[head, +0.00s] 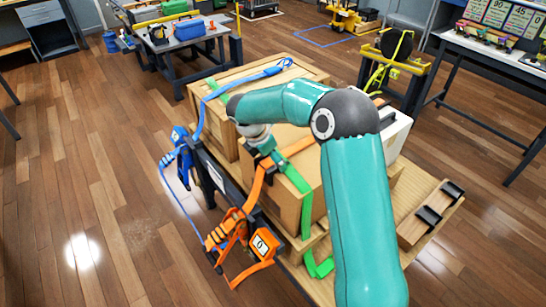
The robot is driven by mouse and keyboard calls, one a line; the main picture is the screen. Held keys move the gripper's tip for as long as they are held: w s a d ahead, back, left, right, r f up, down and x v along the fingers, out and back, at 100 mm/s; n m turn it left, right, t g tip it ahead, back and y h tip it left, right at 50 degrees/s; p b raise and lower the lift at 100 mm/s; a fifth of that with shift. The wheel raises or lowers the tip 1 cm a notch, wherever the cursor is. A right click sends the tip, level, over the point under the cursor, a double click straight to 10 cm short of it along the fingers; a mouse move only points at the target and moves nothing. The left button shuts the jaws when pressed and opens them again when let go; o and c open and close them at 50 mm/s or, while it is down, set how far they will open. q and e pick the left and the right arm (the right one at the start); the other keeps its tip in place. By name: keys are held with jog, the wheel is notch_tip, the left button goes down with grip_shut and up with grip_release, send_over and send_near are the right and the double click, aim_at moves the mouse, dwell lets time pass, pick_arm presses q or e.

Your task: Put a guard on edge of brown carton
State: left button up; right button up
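The brown carton (288,203) stands on the wooden platform in the middle, its top partly hidden by my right arm. A green strap (299,184) runs down its near side, and an orange strap (253,190) also passes there. Two black edge guards (452,190) (428,217) lie on a wooden board at the platform's right end. My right gripper (264,153) points down at the carton's upper left edge. A small dark piece shows at its tip; I cannot tell whether it is a finger or a guard. My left gripper is out of view.
A wooden crate (226,135) stands behind the carton, with a blue strap (244,78) over it. A blue ratchet (181,150) and an orange ratchet unit (240,243) hang at the near left side. A pale box (396,134) is partly hidden behind my arm. The floor at left is clear.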

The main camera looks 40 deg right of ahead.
jog(key=o, duration=1.2)
jog(key=shift+r, duration=0.1)
jog(key=s+v, duration=0.1)
jog(key=v, duration=1.1)
jog(key=s+a+f+m+y, duration=0.1)
jog(key=a+f+m+y, duration=0.15)
jog(key=a+f, duration=0.7)
jog(key=s+a+f+m+y, duration=0.1)
jog(key=a+f+m+y, duration=0.15)
jog(key=a+f, duration=0.7)
jog(key=s+a+f+m+y, duration=0.1)
jog(key=s+a+f+m, duration=0.1)
jog(key=s+f+m, duration=0.2)
jog(key=s+a+f+m+y, duration=0.1)
jog(key=s+a+f+m, duration=0.2)
jog(key=s+f+m, duration=0.2)
jog(key=s+a+f+m+t+y, duration=0.1)
jog(key=s+a+f+m, duration=0.1)
jog(key=s+f+m, duration=0.3)
jog(key=s+f, duration=0.2)
jog(key=s, duration=0.2)
jog(key=shift+a+y, duration=0.25)
jog(key=shift+y, duration=0.05)
